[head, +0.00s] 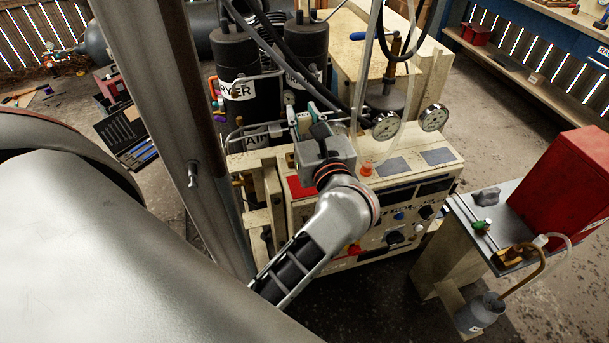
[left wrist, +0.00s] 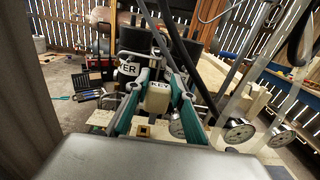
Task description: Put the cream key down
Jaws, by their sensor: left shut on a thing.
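My left gripper (head: 304,120) is over the back left part of the cream compressor panel, in front of the black dryer cylinders. In the left wrist view, the gripper (left wrist: 164,80) has its two green-edged fingers closed on the cream key (left wrist: 160,100), a block with a label reading KEY. The key is held above the panel top. A small brass-coloured square fitting (left wrist: 143,131) shows below it on the panel. In the head view the gripper hides the key. My right gripper is in neither view.
The panel top (head: 343,184) carries a red pad (head: 299,187), grey pads (head: 394,166) and two dial gauges (head: 386,125). Black cylinders (head: 236,75) and hoses stand close behind the gripper. A side bench with a red box (head: 565,180) is at right.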

